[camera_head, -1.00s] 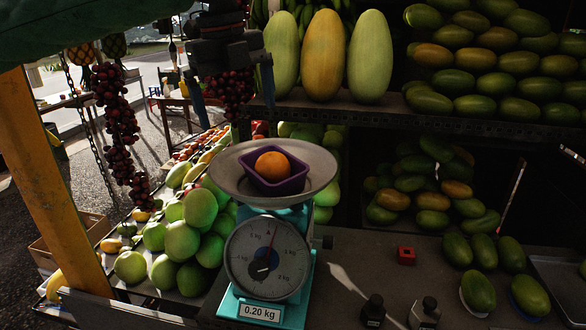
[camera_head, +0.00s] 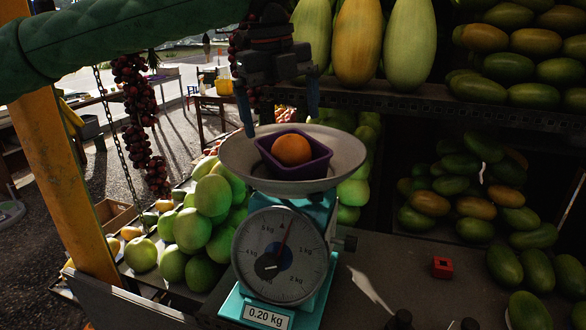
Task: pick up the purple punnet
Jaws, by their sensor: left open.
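The purple punnet (camera_head: 294,171) holds an orange fruit (camera_head: 292,150) and sits in the metal pan (camera_head: 237,158) of a turquoise scale (camera_head: 327,232). The scale's label reads 0.20 kg. My left gripper (camera_head: 281,124) hangs fingers down over the far part of the pan, just above the punnet in the picture. Its two blue fingers are spread wide with nothing between them. The gap between the fingertips and the punnet is hard to judge.
Large yellow and green melons (camera_head: 358,45) stand on a shelf (camera_head: 420,103) just behind my left gripper. Green fruit (camera_head: 208,212) is piled left of the scale. A yellow post (camera_head: 62,175) stands at the left. A small red block (camera_head: 442,267) lies on the counter at right.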

